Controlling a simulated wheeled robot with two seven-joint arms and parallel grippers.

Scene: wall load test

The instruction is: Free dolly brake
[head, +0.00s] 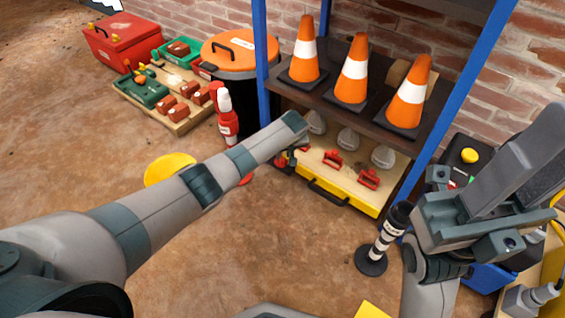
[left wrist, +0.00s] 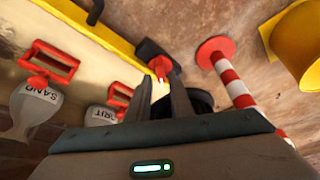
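The dolly is a low, tan-topped platform (head: 338,182) with a yellow front edge and black handle, under the shelf. A red part on a black bracket, apparently the brake (left wrist: 161,67), is at its corner. In the left wrist view my left gripper (left wrist: 161,84) is open, its fingers apart and empty. The red part shows just past the fingertips, in line with the gap; I cannot tell if they touch. In the head view my left forearm reaches that corner and hides much of it. I cannot make out my right gripper's fingers; grey arm parts fill the right side.
Grey bags and red clamps (head: 369,179) lie on the dolly. Orange cones (head: 352,75) stand on the shelf above. A red-and-white post (left wrist: 234,88) and a yellow bucket (left wrist: 298,48) stand close to the gripper. A black-and-white post (head: 384,240) stands at right.

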